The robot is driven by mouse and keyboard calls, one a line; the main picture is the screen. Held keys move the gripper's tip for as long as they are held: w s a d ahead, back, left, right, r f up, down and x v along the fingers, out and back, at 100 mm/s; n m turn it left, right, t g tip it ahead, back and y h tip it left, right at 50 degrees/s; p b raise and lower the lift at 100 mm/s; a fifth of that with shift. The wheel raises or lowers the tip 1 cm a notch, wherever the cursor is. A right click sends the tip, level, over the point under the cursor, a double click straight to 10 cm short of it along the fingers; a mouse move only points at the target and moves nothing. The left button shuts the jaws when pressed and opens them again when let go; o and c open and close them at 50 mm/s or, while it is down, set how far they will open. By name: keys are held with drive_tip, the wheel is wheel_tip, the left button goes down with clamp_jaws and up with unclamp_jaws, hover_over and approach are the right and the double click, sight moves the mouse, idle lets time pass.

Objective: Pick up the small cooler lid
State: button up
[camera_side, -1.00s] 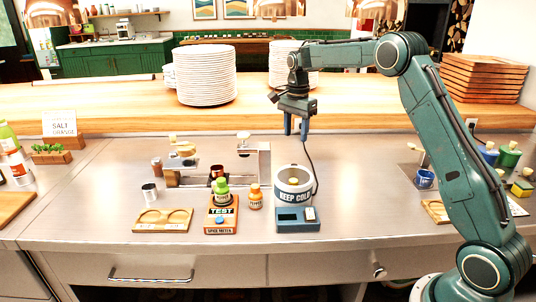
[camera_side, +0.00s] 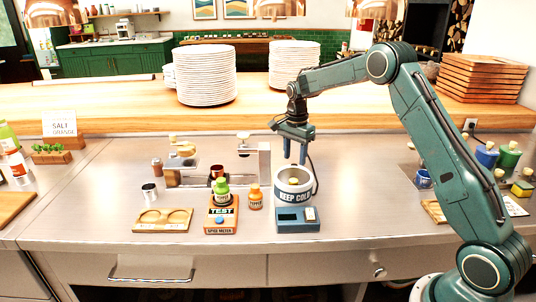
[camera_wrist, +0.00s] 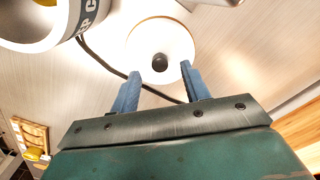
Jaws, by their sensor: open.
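A round white lid (camera_wrist: 146,42) with a black knob (camera_wrist: 160,62) lies flat on the counter in the wrist view. I cannot make the lid out in the side view, where the cooler may hide it. My gripper (camera_wrist: 160,78) is open and empty, its two blue fingers pointing down. In the wrist view the fingertips reach over the lid's near edge, one on either side of the knob. In the side view my gripper (camera_side: 294,161) hangs just above and behind the white KEEP COLD cooler (camera_side: 293,197), which is open with something pale yellow inside.
A dark cable (camera_wrist: 101,60) runs across the counter near the lid. Plate stacks (camera_side: 207,77) stand behind on the wooden ledge.

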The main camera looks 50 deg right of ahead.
drive_tip(key=shift+f, duration=1.55)
drive_tip(key=shift+c, duration=0.3)
clamp_jaws()
